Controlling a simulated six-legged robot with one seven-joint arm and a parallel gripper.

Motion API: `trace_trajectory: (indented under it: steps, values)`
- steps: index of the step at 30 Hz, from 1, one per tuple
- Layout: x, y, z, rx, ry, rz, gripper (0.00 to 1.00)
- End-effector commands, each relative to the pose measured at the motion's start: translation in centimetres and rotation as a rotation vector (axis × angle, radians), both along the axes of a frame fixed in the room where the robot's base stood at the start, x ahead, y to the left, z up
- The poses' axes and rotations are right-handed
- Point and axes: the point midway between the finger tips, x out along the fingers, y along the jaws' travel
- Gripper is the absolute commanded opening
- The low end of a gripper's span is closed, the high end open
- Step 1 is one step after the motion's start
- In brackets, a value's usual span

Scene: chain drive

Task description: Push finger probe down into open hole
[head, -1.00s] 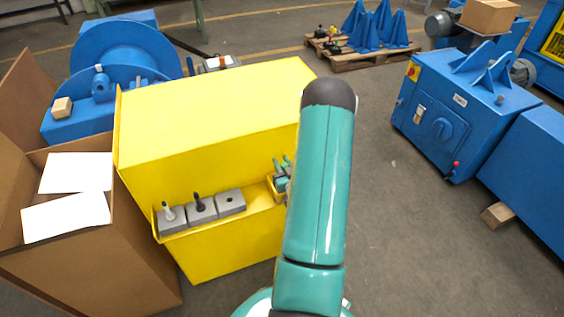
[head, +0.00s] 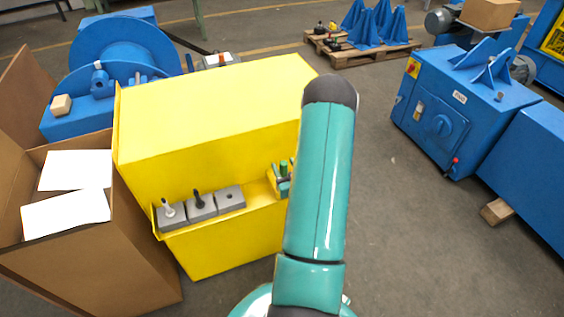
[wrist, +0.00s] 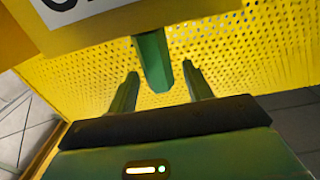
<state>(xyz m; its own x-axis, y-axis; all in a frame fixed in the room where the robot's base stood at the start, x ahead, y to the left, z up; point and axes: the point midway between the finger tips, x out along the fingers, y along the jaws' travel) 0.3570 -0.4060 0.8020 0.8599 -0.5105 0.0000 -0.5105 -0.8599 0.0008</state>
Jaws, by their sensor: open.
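A yellow machine housing (head: 215,105) has a ledge on its front. Three grey blocks stand there: one with a light pin (head: 168,209), one with a black pin (head: 198,200), and one with an open dark hole (head: 230,196). A bright green upright piece (head: 283,169) shows at the ledge's right end, partly hidden by my arm. In the wrist view, my gripper (wrist: 160,69) has its two dark green fingers apart. A green tapered piece (wrist: 153,62) shows between and beyond them, with gaps on both sides. I cannot tell whether it is the finger probe.
An open cardboard box (head: 120,220) with white sheets stands left of the housing. Blue machines (head: 455,110) stand to the right. Perforated yellow sheet (wrist: 240,45) lies close beyond my fingers.

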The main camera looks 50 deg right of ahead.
Motion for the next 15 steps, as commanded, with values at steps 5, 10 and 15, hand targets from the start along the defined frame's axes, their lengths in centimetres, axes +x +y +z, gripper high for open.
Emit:
trace_trajectory:
  steps: [5, 10, 15]
  values:
    - [-3.6, 2.1, -0.1, 0.004, 0.002, -0.002, 0.50]
    - [-6.7, 3.9, -0.1, 0.003, 0.002, -0.002, 0.50]
    - [-8.7, 5.1, 0.0, 0.000, 0.000, -0.001, 0.50]
